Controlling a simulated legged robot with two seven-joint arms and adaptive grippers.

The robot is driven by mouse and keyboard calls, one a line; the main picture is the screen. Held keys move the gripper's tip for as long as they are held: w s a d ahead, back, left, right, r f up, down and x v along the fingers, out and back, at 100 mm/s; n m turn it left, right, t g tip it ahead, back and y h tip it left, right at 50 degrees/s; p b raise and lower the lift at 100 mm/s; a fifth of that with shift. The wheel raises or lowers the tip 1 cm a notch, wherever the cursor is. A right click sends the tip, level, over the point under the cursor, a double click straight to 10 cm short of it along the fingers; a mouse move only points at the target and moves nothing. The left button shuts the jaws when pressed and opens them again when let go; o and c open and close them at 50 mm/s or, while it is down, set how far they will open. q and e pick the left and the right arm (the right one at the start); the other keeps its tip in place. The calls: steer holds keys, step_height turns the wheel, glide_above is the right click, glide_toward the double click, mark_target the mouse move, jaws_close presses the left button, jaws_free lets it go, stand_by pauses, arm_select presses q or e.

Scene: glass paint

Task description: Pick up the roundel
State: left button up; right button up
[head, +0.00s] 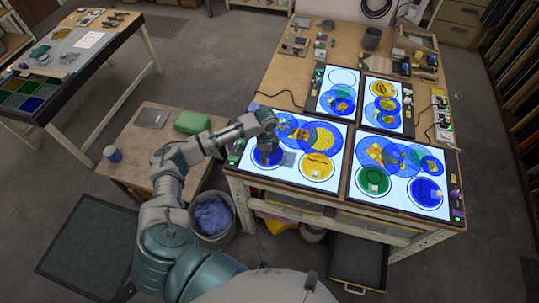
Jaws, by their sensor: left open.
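Several painted glass roundels lie on four lit white panels on the wooden workbench; I cannot tell which one the task means. On the front left panel (240,166), my left gripper (267,155) points down over a blue roundel (275,161) and hides part of it. It is open; I cannot tell whether it touches the glass. Beside it are a yellow roundel (316,168) and overlapping blue and yellow ones (325,137). The front right panel (395,203) holds a green roundel (371,183) and a dark blue one (426,194). My right gripper is out of view.
Small tools and pots stand at the bench's back, including a dark pot (372,38). A low side table with a green case (192,121) and a blue jar (113,154) stands left. A bucket (215,215) and open drawer (358,262) are below.

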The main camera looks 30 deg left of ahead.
arm_select(q)
steer(key=f, duration=0.1)
steer(key=a+f, duration=0.1)
steer(key=f, duration=0.3)
steer(key=shift+a+p, duration=0.25)
steer(key=shift+p, duration=0.05)
steer(key=shift+d, duration=0.25)
steer(key=shift+c, duration=0.6)
steer(key=shift+d, duration=0.15)
steer(key=c, duration=0.4)
steer(key=shift+d+r, duration=0.1)
steer(key=shift+d, duration=0.05)
jaws_close()
steer(key=shift+a, duration=0.2)
